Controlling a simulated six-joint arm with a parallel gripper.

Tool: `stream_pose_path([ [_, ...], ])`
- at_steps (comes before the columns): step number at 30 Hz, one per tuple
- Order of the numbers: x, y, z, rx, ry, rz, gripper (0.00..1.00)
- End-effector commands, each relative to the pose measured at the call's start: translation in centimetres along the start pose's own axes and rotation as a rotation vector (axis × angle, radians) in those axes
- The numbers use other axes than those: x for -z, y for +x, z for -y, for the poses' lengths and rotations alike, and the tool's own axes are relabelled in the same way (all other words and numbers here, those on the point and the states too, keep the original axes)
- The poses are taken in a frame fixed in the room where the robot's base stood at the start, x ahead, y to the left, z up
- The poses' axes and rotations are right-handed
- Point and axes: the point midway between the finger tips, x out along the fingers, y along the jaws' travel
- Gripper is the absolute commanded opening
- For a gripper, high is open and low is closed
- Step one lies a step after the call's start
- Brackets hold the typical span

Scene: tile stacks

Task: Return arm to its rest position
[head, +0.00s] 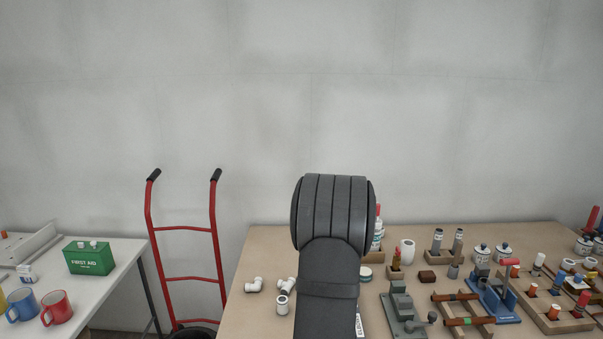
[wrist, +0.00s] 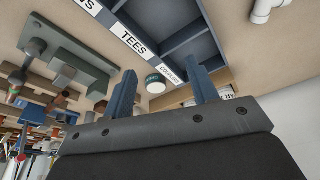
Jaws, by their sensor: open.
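My gripper (wrist: 164,72) shows in the wrist view with its two blue-grey fingers spread apart and nothing between them. Below the fingers is a dark divided tray (wrist: 176,47) with labels on its edge; one reads TEES. A small round tin (wrist: 156,84) appears between the fingers in the picture, apart from them. In the head view my dark arm rises in the middle and hides the gripper and most of the tray; only a label strip (head: 359,322) shows beside it.
White pipe fittings (head: 254,285) lie left of my arm on the wooden bench (head: 250,250). A grey-green fixture (head: 403,312), wooden racks and a blue press (head: 493,299) crowd the right. A red hand truck (head: 184,229) and a white table (head: 115,283) stand left.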

Motion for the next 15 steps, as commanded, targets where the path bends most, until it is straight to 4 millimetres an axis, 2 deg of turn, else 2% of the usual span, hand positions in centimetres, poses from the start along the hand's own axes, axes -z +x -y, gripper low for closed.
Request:
stream_pose_path([
  [3,2.0,0.6,-1.4,-0.015,0.050,0.000,0.53],
  [13,6.9,2.0,-5.7,-0.055,0.191,-0.001,0.53],
  [14,7.0,2.3,-5.4,-0.056,0.194,0.001,0.53],
  [15,6.9,2.8,-4.3,-0.055,0.188,0.003,0.53],
])
